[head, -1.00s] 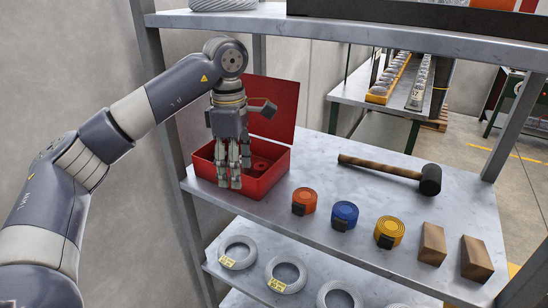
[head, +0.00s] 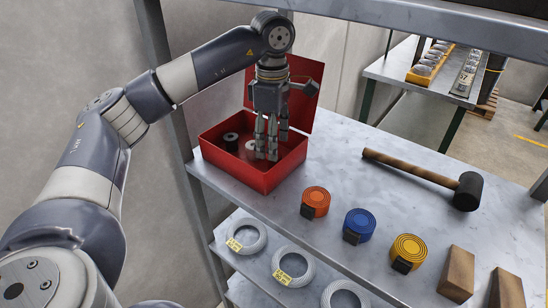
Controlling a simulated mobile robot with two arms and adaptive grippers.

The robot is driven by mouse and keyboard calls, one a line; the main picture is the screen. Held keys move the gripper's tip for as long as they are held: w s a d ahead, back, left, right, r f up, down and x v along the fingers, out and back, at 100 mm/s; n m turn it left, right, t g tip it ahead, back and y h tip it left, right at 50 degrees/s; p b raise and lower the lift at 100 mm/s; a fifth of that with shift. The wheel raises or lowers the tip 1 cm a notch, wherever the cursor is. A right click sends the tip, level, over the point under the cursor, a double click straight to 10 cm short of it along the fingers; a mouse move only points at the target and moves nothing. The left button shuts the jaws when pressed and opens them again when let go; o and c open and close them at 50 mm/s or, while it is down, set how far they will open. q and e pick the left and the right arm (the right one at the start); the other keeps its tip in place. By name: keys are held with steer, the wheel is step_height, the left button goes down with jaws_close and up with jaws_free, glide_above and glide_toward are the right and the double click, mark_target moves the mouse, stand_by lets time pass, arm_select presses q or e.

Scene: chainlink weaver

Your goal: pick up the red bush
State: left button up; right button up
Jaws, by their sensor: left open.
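An open red metal box (head: 225,172) stands on the upper shelf, its lid raised at the back. My left gripper (head: 268,152) points down into the box, its fingers apart and nothing seen between them. Left of the fingers, a dark bush with a grey top (head: 231,141) sits in the box. A second small round part (head: 250,146), pale with a reddish tint, shows right beside the fingers. I cannot make out a clearly red bush; the fingers and front wall hide part of the inside. My right gripper is not in view.
On the shelf (head: 350,175) right of the box are orange (head: 315,201), blue (head: 359,224) and yellow (head: 408,251) strap rolls, a mallet (head: 466,190) and two wooden blocks (head: 457,272). Wire coils (head: 246,236) lie on the shelf below. An upper shelf edge (head: 430,22) hangs overhead.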

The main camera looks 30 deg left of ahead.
arm_select(q)
step_height(320, 180, down, 5)
steer(key=shift+w+p, duration=0.15)
steer(key=shift+p, duration=0.55)
steer(key=c, duration=1.1)
